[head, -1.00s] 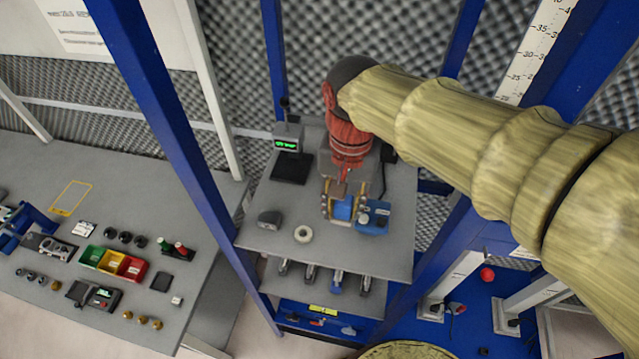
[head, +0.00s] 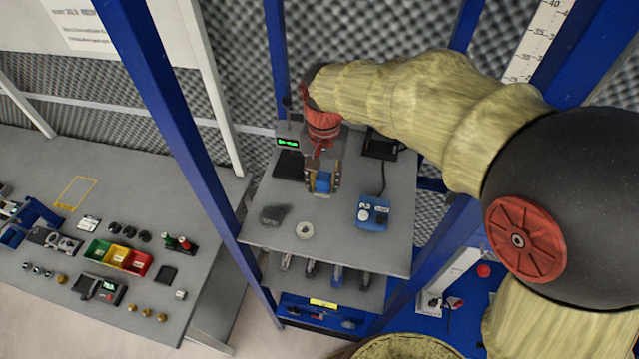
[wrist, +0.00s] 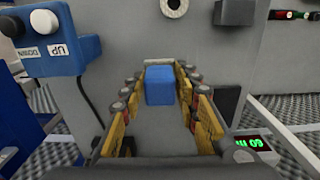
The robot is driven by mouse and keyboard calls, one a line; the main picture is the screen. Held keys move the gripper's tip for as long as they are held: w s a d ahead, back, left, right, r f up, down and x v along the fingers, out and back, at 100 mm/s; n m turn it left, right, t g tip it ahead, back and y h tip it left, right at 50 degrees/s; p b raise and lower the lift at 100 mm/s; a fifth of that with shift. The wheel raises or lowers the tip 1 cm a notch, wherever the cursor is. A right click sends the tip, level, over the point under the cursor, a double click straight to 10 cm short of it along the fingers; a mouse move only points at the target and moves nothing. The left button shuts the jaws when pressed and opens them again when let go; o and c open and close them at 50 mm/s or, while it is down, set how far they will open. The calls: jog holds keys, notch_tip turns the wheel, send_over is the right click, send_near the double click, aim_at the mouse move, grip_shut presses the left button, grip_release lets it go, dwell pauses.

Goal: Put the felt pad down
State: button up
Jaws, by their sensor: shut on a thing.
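The felt pad (head: 323,181) shows as a small blue block between the fingers of my gripper (head: 322,186). In the wrist view the felt pad (wrist: 160,85) sits between the yellow-sided fingers of my gripper (wrist: 160,95), which are shut on it. The gripper points down over the grey bench top (head: 340,231), behind the white ring and left of the blue control box. Whether the pad touches the bench top or hangs just above it I cannot tell.
On this bench top are a white ring (head: 304,230), a dark grey block (head: 272,214), a blue UP/DOWN control box (head: 373,213) with a cable, and a scale with a green display (head: 288,142). Blue posts frame the bench. Bare surface lies between these objects.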

aim_at(320, 181)
jog(key=w+f, duration=0.1)
jog(key=w+a+f, duration=0.1)
jog(key=shift+f, duration=0.35)
jog(key=f, duration=0.1)
jog(key=f+p, duration=0.1)
jog(key=f, duration=0.1)
jog(key=shift+w+a, duration=0.1)
jog(key=shift+w, duration=0.2)
jog(key=shift+s, duration=0.1)
jog(key=o, duration=1)
